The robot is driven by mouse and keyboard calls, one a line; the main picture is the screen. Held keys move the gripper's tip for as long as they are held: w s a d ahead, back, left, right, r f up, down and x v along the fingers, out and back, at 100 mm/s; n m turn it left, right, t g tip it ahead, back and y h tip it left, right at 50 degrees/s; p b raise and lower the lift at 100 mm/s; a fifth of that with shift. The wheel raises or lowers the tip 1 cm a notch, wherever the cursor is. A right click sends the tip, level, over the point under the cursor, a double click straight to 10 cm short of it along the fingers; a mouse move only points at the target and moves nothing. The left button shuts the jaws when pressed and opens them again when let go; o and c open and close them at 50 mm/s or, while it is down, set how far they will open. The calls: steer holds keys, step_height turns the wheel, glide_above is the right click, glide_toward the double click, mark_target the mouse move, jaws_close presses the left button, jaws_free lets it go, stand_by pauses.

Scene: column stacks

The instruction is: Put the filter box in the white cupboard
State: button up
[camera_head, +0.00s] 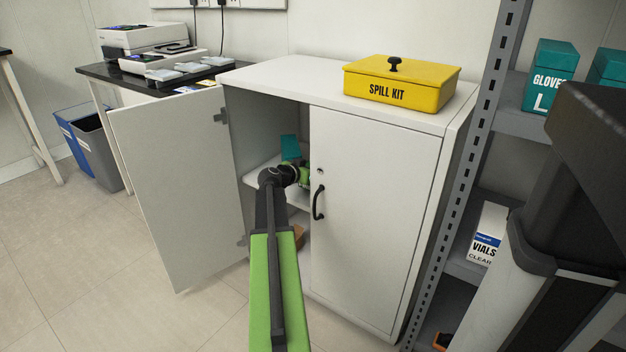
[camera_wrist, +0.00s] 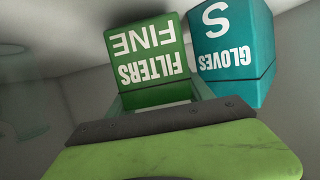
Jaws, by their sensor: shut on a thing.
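The filter box, green and marked FILTERS FINE, fills the upper middle of the wrist view (camera_wrist: 148,55). My gripper (camera_head: 302,174) is shut on it, inside the white cupboard (camera_head: 378,215) at the level of its middle shelf (camera_head: 256,165). The cupboard's left door (camera_head: 175,185) stands wide open and its right door is shut. In the head view only a little green of the box (camera_head: 306,170) shows past my gripper and the right door. I cannot tell whether the box touches the shelf.
A teal gloves box marked S (camera_wrist: 233,45) stands close beside the filter box, also visible in the head view (camera_head: 290,147). A brown thing (camera_head: 298,236) is lower in the cupboard. A yellow spill kit (camera_head: 402,82) sits on top. A grey rack (camera_head: 475,130) stands right.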

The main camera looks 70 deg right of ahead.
steer(key=shift+f, duration=0.85)
steer(key=shift+r, duration=0.25)
steer(key=shift+f, duration=0.25)
steer(key=o, duration=1.3)
steer(key=shift+r, duration=0.1)
steer(key=shift+r, duration=0.3)
steer(key=p+v, duration=0.3)
steer(key=v, duration=0.9)
steer(key=shift+f+p, duration=0.1)
steer(key=shift+p, duration=0.25)
